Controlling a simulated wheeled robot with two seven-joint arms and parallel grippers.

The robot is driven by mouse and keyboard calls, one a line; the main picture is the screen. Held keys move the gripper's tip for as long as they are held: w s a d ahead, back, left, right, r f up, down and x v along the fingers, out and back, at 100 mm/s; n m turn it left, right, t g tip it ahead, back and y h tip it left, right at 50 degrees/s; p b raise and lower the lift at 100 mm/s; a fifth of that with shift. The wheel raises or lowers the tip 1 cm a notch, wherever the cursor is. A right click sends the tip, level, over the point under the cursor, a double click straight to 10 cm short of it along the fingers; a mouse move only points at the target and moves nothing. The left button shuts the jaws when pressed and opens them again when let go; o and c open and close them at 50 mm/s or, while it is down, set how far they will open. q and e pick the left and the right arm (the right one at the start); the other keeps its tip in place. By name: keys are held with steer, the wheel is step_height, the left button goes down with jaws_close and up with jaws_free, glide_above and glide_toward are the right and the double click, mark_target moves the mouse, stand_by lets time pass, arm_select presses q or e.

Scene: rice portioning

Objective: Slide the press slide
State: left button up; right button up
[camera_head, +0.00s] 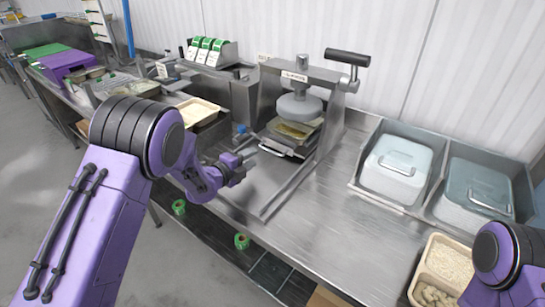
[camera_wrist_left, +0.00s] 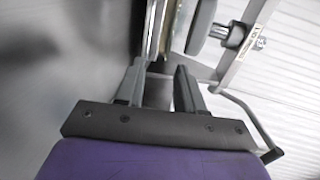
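The press (camera_head: 299,106) stands on the steel counter, with a black lever handle (camera_head: 347,57) on top and a round grey press head. Its press slide (camera_head: 291,137) sits under the head, bearing a flat yellowish load, with its front bar facing my left gripper. My left gripper (camera_head: 247,160) is just left of the slide's front, low over the counter. In the left wrist view its two fingers (camera_wrist_left: 160,68) stand apart with a gap between them. The slide's edge (camera_wrist_left: 158,28) shows beyond the fingertips; I cannot tell whether they touch it. My right gripper is out of view.
Two lidded containers (camera_head: 396,168) (camera_head: 474,194) sit in a steel recess at right. A tray of rice (camera_head: 447,262) is at lower right, near my right arm. A cream tray (camera_head: 196,109) and a green-and-white dispenser (camera_head: 208,50) stand behind left. The counter's middle is clear.

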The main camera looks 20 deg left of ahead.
arm_select(q)
steer(key=shift+s+f+b, duration=0.2)
steer(key=shift+f+b, duration=0.6)
steer(key=shift+f, duration=0.25)
steer(key=shift+w, duration=0.15)
steer(key=p+x, duration=0.3)
steer(key=x, duration=0.7)
steer(key=shift+w+f, duration=0.1)
steer(key=shift+w, duration=0.3)
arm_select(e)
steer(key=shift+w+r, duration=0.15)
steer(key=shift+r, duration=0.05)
arm_select(q)
steer(key=shift+s, duration=0.1)
jaws_close()
